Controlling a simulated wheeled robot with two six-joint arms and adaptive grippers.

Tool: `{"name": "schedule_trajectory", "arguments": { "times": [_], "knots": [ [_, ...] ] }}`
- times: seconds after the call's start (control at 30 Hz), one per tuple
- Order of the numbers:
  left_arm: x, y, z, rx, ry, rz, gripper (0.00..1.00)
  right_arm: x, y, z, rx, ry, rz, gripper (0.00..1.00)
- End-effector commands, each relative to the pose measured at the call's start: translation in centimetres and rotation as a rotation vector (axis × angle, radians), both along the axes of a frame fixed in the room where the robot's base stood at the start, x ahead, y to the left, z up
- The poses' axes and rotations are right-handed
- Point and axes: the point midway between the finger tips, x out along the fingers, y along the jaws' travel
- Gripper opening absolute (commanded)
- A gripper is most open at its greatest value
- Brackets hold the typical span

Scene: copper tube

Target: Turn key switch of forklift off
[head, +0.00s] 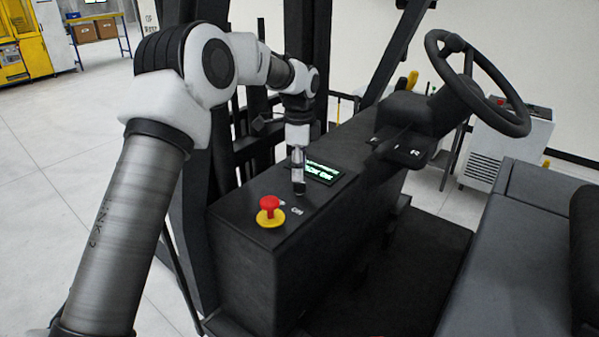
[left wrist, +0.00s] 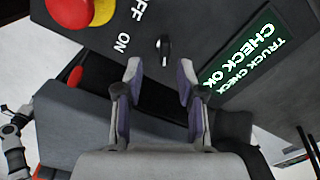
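The key switch (left wrist: 164,49) is a small dark key with a pale edge on the forklift's black console. In the left wrist view it lies just beyond my left gripper's fingertips, in line with the gap between them. The ON label (left wrist: 123,42) and the OFF label (left wrist: 140,10) are printed beside it. I cannot tell for sure which label the key points to. My left gripper (left wrist: 160,73) is open and empty. In the head view my left gripper (head: 298,187) points down close above the console and hides the key.
A red emergency button on a yellow base (head: 270,211) stands near the key. A lit green display (head: 321,172) reading CHECK OK lies on its other side. The steering wheel (head: 478,82) and the grey seat (head: 505,250) are to the right. The forklift's mast rises behind.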

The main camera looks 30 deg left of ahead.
Motion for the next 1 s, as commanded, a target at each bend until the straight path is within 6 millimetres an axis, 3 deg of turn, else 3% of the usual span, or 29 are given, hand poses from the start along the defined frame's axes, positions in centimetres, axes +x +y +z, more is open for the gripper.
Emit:
{"name": "schedule_trajectory", "arguments": {
  "times": [0.2,0.47,0.6,1.0],
  "knots": [
    [0.0,0.0,-3.2,0.0,0.003,0.0,0.39,0.0,0.0,1.5,0.0,0.0,0.0,0.56],
    [0.0,0.0,-3.7,0.0,0.001,0.0,0.39,0.0,0.0,1.4,0.0,-0.001,0.001,0.56],
    [0.0,0.0,-3.7,0.0,0.001,0.0,0.0,0.0,0.0,1.4,0.0,-0.001,0.0,0.56],
    [-0.1,0.0,-3.8,0.0,0.003,0.015,0.0,0.0,0.0,1.4,0.0,-0.001,0.0,0.56]
  ]
}}
